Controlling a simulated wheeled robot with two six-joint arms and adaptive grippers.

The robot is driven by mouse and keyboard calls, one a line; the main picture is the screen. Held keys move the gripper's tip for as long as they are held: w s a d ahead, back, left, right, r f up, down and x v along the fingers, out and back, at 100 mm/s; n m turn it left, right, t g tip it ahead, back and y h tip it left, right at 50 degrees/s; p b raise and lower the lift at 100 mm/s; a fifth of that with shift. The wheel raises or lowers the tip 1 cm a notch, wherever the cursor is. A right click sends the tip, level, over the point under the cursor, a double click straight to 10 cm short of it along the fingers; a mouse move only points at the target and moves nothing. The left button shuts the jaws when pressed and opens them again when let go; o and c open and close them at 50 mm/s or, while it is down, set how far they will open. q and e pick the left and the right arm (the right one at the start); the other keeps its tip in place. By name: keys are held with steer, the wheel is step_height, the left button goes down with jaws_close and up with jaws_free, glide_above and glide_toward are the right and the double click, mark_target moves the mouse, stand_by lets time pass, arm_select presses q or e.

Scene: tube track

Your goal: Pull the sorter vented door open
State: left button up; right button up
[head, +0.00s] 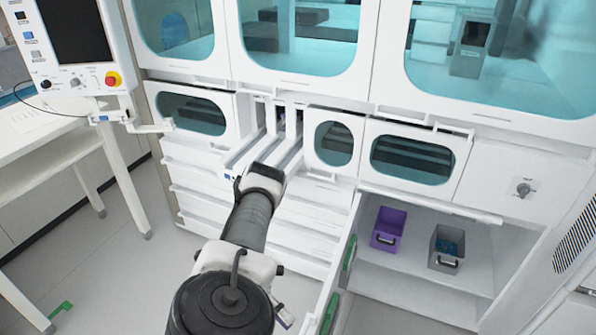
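A dark vent grille (578,243) shows on a white panel at the right edge, cut off by the frame; I cannot tell whether this panel is the vented door or whether it stands open. My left gripper (262,180) is in the middle of the view, in front of the narrow white tracks of the sorter, well left of the grille. Its fingers are seen from behind, so I cannot tell whether they are open or whether they touch the tracks. My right gripper is not in view.
A lower door (343,262) with green parts stands swung out beside an open compartment. Inside are a purple bin (388,229) and a grey bin (446,248). A control panel (78,45) and a white table (45,150) are at the left.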

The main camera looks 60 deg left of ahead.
arm_select(q)
steer(key=v, duration=0.5)
steer(key=shift+s+a, duration=0.1)
steer(key=shift+a, duration=0.2)
steer(key=shift+s, duration=0.1)
